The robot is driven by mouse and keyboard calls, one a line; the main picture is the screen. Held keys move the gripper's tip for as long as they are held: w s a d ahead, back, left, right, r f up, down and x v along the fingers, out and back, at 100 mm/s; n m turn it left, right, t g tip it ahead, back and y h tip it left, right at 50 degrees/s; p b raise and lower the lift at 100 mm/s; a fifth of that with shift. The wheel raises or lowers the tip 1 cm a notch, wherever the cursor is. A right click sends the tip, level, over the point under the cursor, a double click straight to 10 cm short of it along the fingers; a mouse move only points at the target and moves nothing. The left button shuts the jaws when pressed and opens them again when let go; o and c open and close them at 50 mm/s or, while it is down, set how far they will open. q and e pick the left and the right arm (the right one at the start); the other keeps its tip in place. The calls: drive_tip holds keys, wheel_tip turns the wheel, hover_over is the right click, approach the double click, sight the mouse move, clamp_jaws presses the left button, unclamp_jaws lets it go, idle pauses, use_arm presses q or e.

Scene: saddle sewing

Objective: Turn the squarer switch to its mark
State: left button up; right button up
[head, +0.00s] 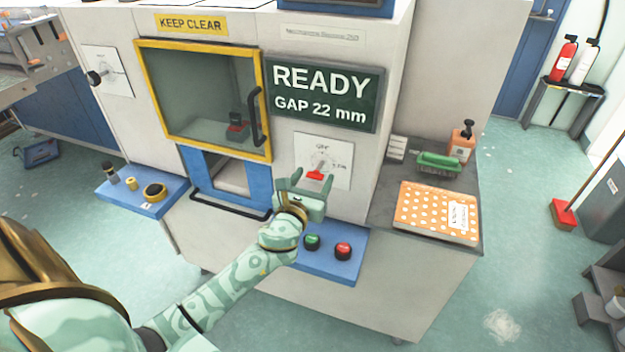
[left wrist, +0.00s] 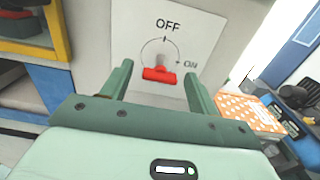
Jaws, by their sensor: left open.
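The switch with a red handle (head: 315,175) sits on a white plate (head: 335,150) below the READY display. In the left wrist view, the red handle (left wrist: 159,75) lies roughly crosswise at the lower part of a dial circle. OFF is printed above the circle and ON at its right. My left gripper (head: 313,181) is open in front of the plate. In the left wrist view its fingers (left wrist: 158,85) stand on either side of the handle, with gaps showing. I cannot tell how deep they reach around it. My right gripper is not in view.
Green (head: 312,242) and red (head: 343,251) buttons sit on a blue ledge below my left gripper. A yellow-framed window (head: 200,90) with a black handle is to the left. Another plate with a black knob (head: 95,77) is further left. An orange dotted book (head: 437,212) lies on the right counter.

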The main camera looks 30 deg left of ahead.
use_arm(q)
drive_tip(key=shift+c, duration=0.7)
drive_tip(key=c, duration=0.9)
drive_tip(key=shift+o, duration=0.2)
drive_tip(key=shift+n, duration=0.3)
drive_tip(key=n, duration=0.4)
drive_tip(key=shift+n, duration=0.4)
drive_tip(key=n, duration=0.3)
drive_tip(key=shift+n, duration=0.3)
drive_tip(key=n, duration=0.4)
drive_tip(key=shift+n, duration=0.3)
drive_tip(key=n+p, duration=0.1)
drive_tip(key=n, duration=0.3)
drive_tip(key=shift+f, duration=0.1)
drive_tip(key=shift+n, duration=0.3)
